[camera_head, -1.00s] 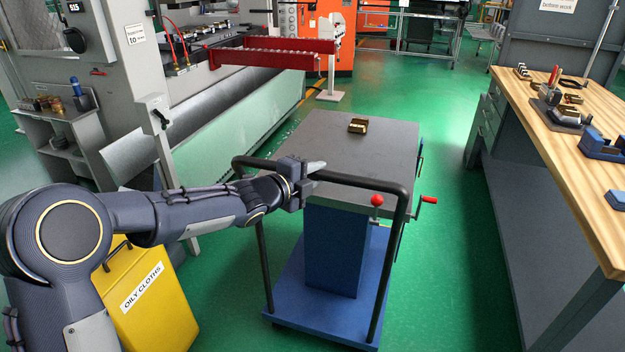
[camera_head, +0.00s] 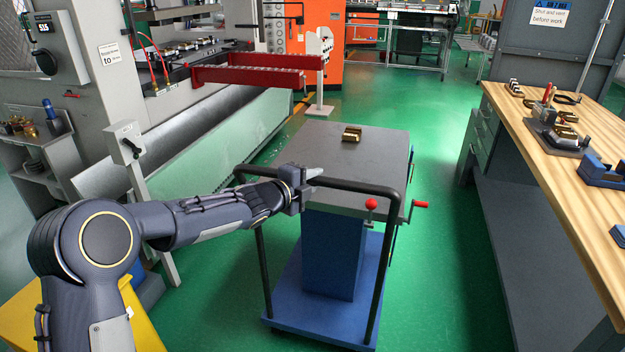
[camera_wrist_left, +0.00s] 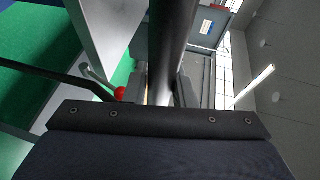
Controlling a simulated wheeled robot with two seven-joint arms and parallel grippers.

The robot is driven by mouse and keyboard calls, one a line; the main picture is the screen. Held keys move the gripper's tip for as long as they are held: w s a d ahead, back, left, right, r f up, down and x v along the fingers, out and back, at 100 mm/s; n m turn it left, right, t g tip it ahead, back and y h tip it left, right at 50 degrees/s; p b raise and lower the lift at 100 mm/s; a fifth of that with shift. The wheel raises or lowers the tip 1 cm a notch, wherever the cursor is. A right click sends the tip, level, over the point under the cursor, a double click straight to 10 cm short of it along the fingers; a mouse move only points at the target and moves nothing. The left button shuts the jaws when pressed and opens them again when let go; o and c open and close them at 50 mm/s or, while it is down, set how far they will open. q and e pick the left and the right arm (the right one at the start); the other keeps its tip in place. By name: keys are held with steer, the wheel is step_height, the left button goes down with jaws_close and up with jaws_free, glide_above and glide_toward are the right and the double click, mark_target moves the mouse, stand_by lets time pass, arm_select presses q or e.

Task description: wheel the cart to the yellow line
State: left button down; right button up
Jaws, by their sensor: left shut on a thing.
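The cart (camera_head: 375,165) stands ahead of me, with a grey top, a blue column and base, and a black tubular push handle (camera_head: 358,184) on its near side. My left gripper (camera_head: 306,184) is shut on the handle's top bar, left of its middle. In the left wrist view the handle bar (camera_wrist_left: 174,45) runs between the fingers. A small brass block (camera_head: 351,134) rests on the cart top. My right gripper is not in view.
A wooden workbench (camera_head: 570,205) with tools runs along the right. A large grey machine (camera_head: 85,95) with a red rail (camera_head: 262,77) stands on the left. A yellow bin (camera_head: 18,312) is low at left. Green floor (camera_head: 425,110) is open beyond the cart.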

arm_select(q)
steer(key=shift+r, duration=0.15)
steer(key=c, duration=1.2)
jaws_free()
steer(key=shift+w, duration=0.2)
steer(key=v, duration=0.8)
steer(key=shift+b, duration=0.4)
